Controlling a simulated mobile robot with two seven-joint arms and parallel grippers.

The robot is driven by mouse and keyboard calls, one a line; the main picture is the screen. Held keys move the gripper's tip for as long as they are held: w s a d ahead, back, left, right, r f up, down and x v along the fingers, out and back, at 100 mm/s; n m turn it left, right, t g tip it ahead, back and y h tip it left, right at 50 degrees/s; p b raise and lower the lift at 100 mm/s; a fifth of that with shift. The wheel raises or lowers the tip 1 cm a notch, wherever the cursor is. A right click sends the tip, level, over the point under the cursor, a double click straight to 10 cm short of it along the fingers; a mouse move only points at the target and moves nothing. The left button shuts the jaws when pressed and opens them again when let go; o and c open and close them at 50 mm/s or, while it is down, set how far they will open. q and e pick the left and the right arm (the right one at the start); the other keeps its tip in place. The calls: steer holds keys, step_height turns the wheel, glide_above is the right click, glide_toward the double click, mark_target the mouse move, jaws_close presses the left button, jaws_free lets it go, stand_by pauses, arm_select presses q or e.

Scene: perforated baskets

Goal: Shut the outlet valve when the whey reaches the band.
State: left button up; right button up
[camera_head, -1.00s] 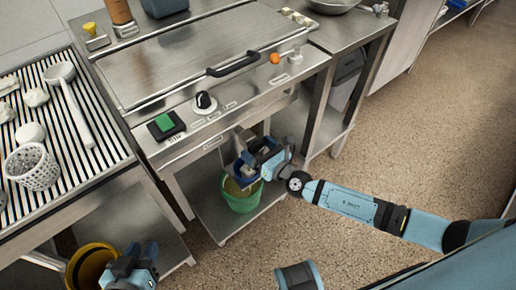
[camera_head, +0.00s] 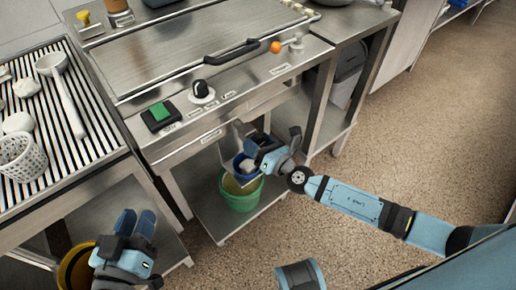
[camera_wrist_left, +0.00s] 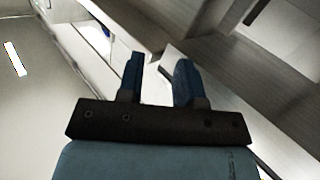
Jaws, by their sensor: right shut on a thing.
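The outlet valve (camera_head: 238,158) hangs under the front edge of the steel vat, mostly hidden by my right gripper. My right gripper (camera_head: 248,160) is shut on a part of the valve; which part is hard to see. A green bucket (camera_head: 241,201) stands below it on the lower shelf, with yellowish whey (camera_head: 236,187) inside. The band and the exact whey level cannot be made out. My left gripper (camera_head: 136,222) is raised at the lower left, its fingers apart and empty. The left wrist view shows its two blue fingers (camera_wrist_left: 158,80) with a gap between them.
A yellow bucket (camera_head: 70,268) stands at lower left, partly behind my left gripper. A slatted drain table (camera_head: 90,120) with a ladle (camera_head: 66,95) and a white perforated basket (camera_head: 22,160) is at left. The vat front has a green button (camera_head: 159,111) and a black knob (camera_head: 201,90). Floor at right is clear.

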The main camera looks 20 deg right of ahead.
steer(key=shift+m+b, duration=0.3)
steer(key=shift+m, duration=0.4)
steer(key=o, duration=0.9)
arm_select(q)
steer(key=shift+d+r+t+h, duration=0.25)
steer(key=shift+r+h, duration=0.05)
steer(key=shift+r, duration=0.35)
steer(key=shift+d+r+t+h, duration=0.25)
steer(key=shift+r+h, duration=0.05)
steer(key=shift+r, duration=0.3)
arm_select(e)
steer(key=shift+s+d+f, duration=0.1)
steer(key=shift+s+d, duration=0.1)
steer(key=shift+s, duration=0.2)
arm_select(q)
steer(key=r, duration=0.1)
steer(key=r+t+h+b, duration=0.1)
steer(key=shift+s+d+r, duration=0.15)
steer(key=shift+d+r, duration=0.2)
steer(key=shift+d, duration=0.05)
arm_select(e)
steer(key=v, duration=1.3)
arm_select(q)
steer(key=shift+f, duration=0.2)
